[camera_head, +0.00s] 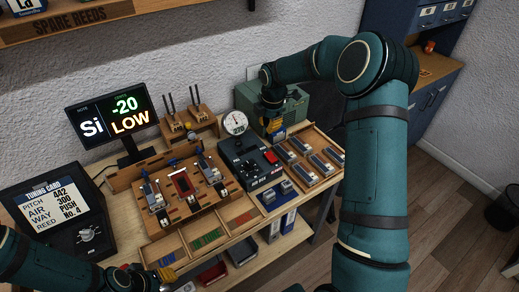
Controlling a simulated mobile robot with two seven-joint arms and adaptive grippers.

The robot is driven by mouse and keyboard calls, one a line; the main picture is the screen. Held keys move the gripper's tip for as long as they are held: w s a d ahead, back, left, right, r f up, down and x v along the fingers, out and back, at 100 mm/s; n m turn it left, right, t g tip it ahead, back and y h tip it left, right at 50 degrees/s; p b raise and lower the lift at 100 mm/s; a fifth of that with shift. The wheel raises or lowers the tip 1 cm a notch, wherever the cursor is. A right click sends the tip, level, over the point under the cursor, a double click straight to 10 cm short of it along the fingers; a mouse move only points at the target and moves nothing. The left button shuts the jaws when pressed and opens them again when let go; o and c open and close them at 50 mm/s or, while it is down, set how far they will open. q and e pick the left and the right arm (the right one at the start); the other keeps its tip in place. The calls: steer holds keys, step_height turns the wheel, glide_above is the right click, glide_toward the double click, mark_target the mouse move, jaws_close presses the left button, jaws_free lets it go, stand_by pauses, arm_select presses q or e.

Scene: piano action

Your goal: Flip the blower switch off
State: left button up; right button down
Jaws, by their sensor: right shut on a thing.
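A green box (293,106), which looks like the blower, stands at the back right of the bench against the wall. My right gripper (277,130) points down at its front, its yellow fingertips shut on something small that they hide. I cannot tell whether that is the switch. A black control box (236,150) with a red switch (270,157) and a round white gauge (235,122) stands just left of the gripper. My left gripper (168,274) is low at the front edge of the bench, too small to tell open from shut.
A wooden jig (160,170) holds reed parts in the middle. A screen (112,117) reading "Si -20 LOW" stands behind it. A tuning card display (55,213) is at the left. Trays of parts (312,157) lie right of the control box. My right arm spans the right side.

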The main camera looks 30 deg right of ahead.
mark_target(266, 154)
arm_select(q)
steer(key=shift+w+a, duration=0.1)
steer(key=shift+a, duration=0.15)
arm_select(e)
steer(key=shift+d, duration=0.15)
arm_select(q)
steer(key=shift+r+p, duration=0.3)
steer(key=shift+r, duration=0.05)
arm_select(e)
steer(key=f, duration=0.4)
steer(key=w+f, duration=0.1)
steer(key=f, duration=0.9)
steer(key=shift+w, duration=0.3)
steer(key=shift+w+f+b, duration=0.1)
steer(key=shift+f+b, duration=0.5)
steer(key=shift+b, duration=0.3)
arm_select(q)
step_height(266, 154, down, 2)
steer(key=shift+f, duration=0.1)
